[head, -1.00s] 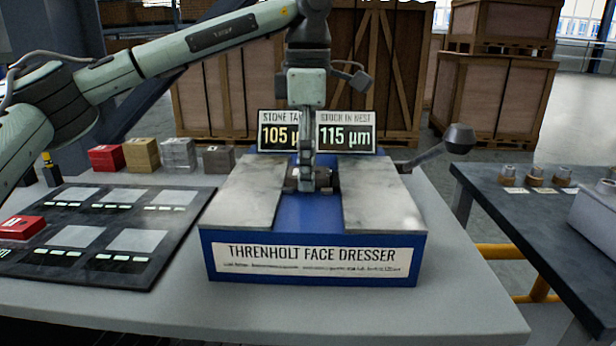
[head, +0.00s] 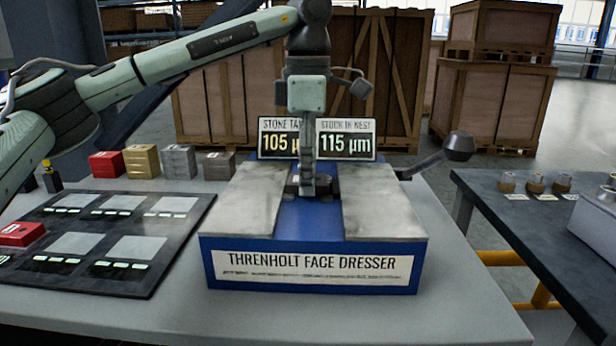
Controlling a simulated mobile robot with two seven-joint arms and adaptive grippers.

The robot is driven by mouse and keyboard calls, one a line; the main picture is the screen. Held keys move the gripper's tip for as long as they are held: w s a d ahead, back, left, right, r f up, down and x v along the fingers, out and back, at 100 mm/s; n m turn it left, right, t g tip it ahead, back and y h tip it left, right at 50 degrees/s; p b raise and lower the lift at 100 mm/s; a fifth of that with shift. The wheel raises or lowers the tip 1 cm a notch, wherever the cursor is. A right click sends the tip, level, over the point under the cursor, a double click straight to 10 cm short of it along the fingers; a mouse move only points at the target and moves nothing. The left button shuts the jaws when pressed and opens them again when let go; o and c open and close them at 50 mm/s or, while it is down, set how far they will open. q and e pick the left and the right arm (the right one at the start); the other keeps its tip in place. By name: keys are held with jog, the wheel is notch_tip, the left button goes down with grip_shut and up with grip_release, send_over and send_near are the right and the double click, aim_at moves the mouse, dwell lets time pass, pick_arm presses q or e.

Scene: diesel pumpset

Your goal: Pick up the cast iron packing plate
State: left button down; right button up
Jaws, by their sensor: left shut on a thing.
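My left gripper (head: 308,190) points straight down into the blue channel of the face dresser (head: 312,262), between its two pale grey slabs. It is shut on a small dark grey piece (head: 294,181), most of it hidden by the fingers. The piece looks like the cast iron packing plate, but its shape and any gap beneath it cannot be made out. My right gripper is not in view.
Two readout signs (head: 345,139) stand close behind the gripper. A lever with a dark knob (head: 459,146) sticks out right. Several coloured blocks (head: 141,161) and a dark tray (head: 95,278) with a red piece (head: 21,233) lie left. The bench front is clear.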

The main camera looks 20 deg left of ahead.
pick_arm(q)
jog(key=shift+r, duration=0.7)
notch_tip(320, 180, up, 3)
jog(key=shift+f, duration=0.2)
jog(key=s+r, duration=0.1)
jog(key=s+a+r, duration=0.1)
jog(key=s, duration=0.1)
jog(key=shift+r, duration=0.15)
jog(key=s+a+r, duration=0.2)
jog(key=s+r, duration=0.2)
jog(key=s, duration=0.4)
jog(key=shift+a+r, duration=0.3)
jog(key=shift+r, duration=0.05)
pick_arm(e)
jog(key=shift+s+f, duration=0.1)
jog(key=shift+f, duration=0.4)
